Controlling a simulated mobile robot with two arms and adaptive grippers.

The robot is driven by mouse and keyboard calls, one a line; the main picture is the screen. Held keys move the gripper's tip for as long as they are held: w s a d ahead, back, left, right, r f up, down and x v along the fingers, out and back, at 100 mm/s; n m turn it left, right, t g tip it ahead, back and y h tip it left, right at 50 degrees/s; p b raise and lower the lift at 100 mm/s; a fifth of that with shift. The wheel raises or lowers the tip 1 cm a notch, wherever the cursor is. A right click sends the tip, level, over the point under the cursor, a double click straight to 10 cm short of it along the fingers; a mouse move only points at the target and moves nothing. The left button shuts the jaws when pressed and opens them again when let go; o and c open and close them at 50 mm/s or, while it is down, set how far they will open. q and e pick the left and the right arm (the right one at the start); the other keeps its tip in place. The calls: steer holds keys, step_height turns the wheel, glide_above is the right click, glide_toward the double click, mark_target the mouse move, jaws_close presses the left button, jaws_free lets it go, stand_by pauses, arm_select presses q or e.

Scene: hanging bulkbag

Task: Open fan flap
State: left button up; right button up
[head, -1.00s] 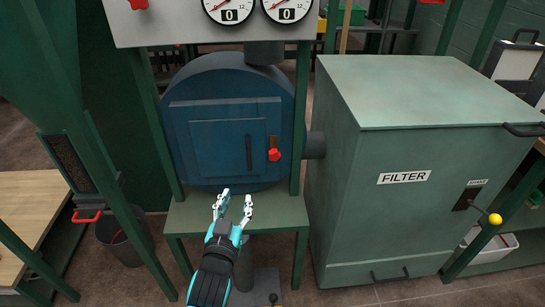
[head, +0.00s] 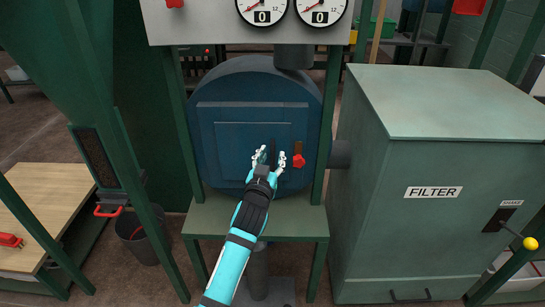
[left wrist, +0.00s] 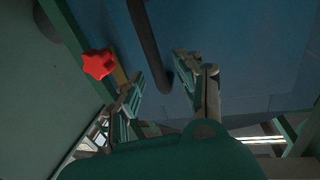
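The fan flap (head: 232,130) is a square blue door on the front of the round blue fan housing (head: 207,120). It looks shut. A dark upright bar handle shows in the left wrist view (left wrist: 148,40), and a red star knob (head: 298,161) sits to its right in the head view. The knob also shows in the left wrist view (left wrist: 98,64). My left gripper (head: 270,157) is open in front of the flap. In the left wrist view, its fingers (left wrist: 158,80) stand apart on either side of the handle's line. I cannot tell whether they touch it. My right gripper is not in view.
A green filter box (head: 435,105) with a yellow-knobbed lever (head: 530,243) stands at right. A green bench (head: 300,222) is under the housing. Green posts flank the housing, and a gauge panel (head: 200,25) is above. A wooden table (head: 50,215) is at left.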

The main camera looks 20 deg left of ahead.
arm_select(q)
steer(key=shift+w, duration=0.8)
steer(key=shift+a, duration=0.1)
jaws_close()
steer(key=shift+s, duration=0.1)
